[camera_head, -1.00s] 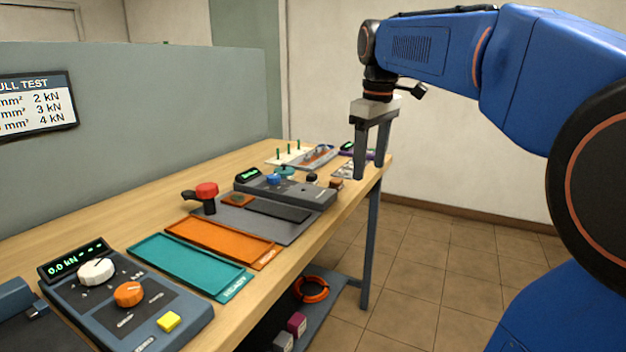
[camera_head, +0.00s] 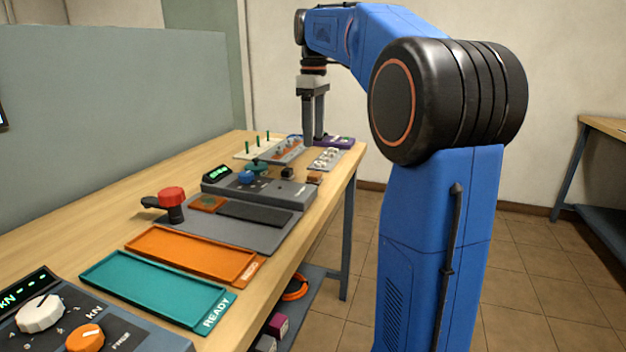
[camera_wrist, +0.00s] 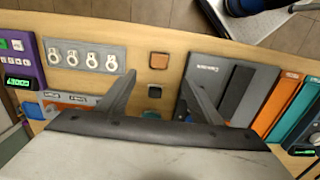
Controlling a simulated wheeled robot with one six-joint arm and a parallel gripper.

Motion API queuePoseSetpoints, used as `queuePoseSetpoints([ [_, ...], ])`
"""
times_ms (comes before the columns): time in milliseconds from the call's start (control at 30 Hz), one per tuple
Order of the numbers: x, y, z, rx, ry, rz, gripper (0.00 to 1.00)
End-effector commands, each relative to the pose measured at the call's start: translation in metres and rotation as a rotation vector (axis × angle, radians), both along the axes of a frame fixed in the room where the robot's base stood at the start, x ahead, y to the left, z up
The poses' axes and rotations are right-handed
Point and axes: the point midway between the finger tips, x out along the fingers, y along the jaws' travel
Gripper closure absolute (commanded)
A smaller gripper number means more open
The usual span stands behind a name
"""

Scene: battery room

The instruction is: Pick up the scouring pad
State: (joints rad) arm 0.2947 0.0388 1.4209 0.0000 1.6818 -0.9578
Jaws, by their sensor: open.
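Two small blocks lie side by side on the bench near its front edge: a brown square one (camera_head: 314,178) and a dark one (camera_head: 288,173). I cannot tell for sure which is the scouring pad. In the wrist view the brown block (camera_wrist: 158,60) and the dark block (camera_wrist: 154,91) both show between the spread fingers, uncovered. My gripper (camera_wrist: 160,78) is open and empty, pointing down. In the head view my gripper (camera_head: 314,140) hangs over the far part of the bench, behind the blocks.
A grey tester (camera_head: 265,190) stands left of the blocks. A plate with several rings (camera_head: 327,159) and a purple device (camera_head: 340,142) are at the far end. Orange (camera_head: 190,254) and teal trays (camera_head: 150,285) lie nearer. The bench's front edge is close to the blocks.

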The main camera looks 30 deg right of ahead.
Motion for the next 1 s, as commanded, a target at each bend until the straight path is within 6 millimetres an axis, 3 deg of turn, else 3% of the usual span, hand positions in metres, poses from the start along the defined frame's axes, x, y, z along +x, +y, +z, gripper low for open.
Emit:
queuePoseSetpoints([
  [300,-0.001,0.000,-0.052,0.001,0.002,0.000,0.41],
  [567,0.000,0.000,-0.068,0.000,0.000,-0.001,0.41],
  [1000,0.001,-0.001,-0.115,0.000,0.000,-0.001,0.41],
])
